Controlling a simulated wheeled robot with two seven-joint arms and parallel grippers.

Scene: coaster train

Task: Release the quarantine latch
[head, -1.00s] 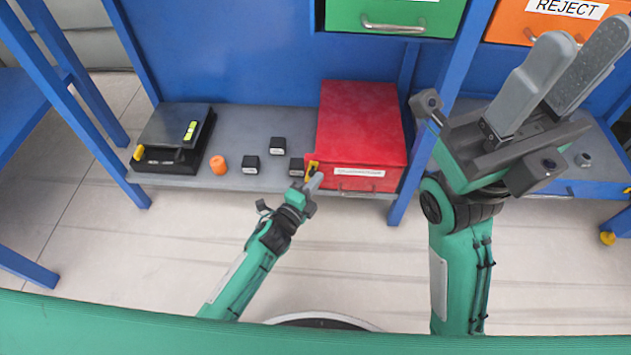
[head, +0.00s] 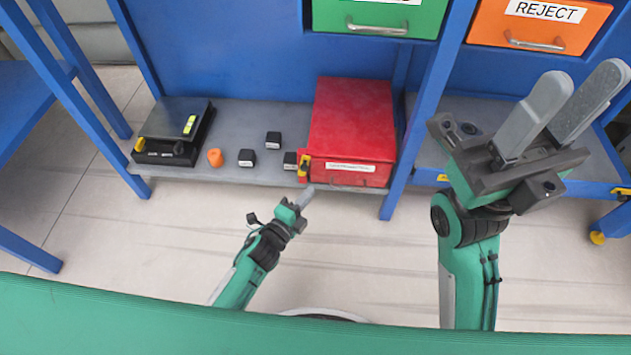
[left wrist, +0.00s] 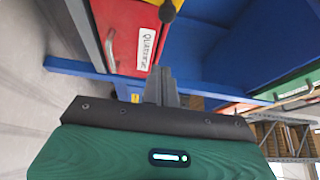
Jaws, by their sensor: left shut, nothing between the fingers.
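The red quarantine box (head: 352,120) stands on the grey shelf, with a white label on its front. A yellow and black latch (head: 304,168) sits at its front left corner; its exact position is too small to tell. In the left wrist view, the red box (left wrist: 128,25) and part of the yellow latch (left wrist: 176,4) show at the top. My left gripper (head: 308,192) is shut and empty, just below and in front of the latch, apparently apart from it. My right gripper (head: 584,80) is open and empty, raised at the right.
Left of the box on the shelf (head: 230,118) are several small black blocks (head: 246,157), an orange cylinder (head: 215,157) and a black device (head: 172,150). Green (head: 378,15) and orange (head: 535,25) drawers are above. A blue post (head: 425,110) stands right of the box. The floor in front is clear.

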